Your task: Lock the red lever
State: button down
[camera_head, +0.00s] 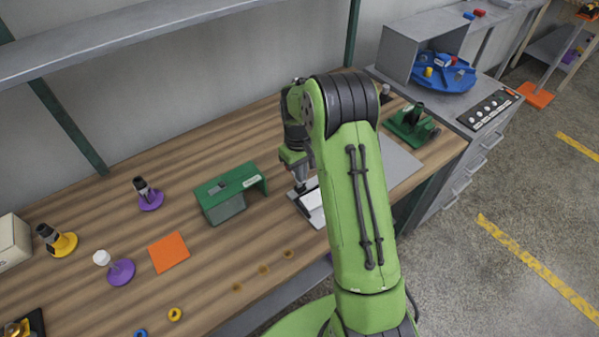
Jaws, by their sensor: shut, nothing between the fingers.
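I cannot make out a red lever in this view; my own arm covers part of the bench. My green arm reaches over the wooden workbench (90,235). My gripper (301,188) points down, shut and empty. It is over or beside a white and grey flat item (312,203) near the bench's front edge. I cannot tell whether it touches that item.
A green box (230,192) stands left of my gripper. A green fixture (411,125) stands to the right, behind my arm. Further left are an orange square (168,252) and purple-based pieces (121,272). A blue round tray (445,75) is at the back right.

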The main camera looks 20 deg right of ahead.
jog(key=shift+s+f, duration=0.1)
jog(key=t+b, duration=0.1)
jog(key=b, duration=0.1)
jog(key=s+t+b, duration=0.1)
jog(key=b, duration=0.1)
jog(key=f+t+b, duration=0.1)
jog(key=b, duration=0.1)
jog(key=shift+s+d+f+y+b, duration=0.1)
jog(key=shift+s+d+y+b, duration=0.2)
jog(key=shift+s+b, duration=0.1)
jog(key=s+t+b, duration=0.1)
jog(key=b, duration=0.2)
jog(key=s+t+b, duration=0.1)
jog(key=t+b, duration=0.1)
jog(key=b, duration=0.1)
jog(key=shift+f+y, duration=0.3)
jog(key=shift+f, duration=0.1)
jog(key=shift+s+d+f+b, duration=0.15)
jog(key=shift+s+f+b, duration=0.45)
jog(key=shift+b, duration=0.4)
jog(key=shift+s, duration=0.1)
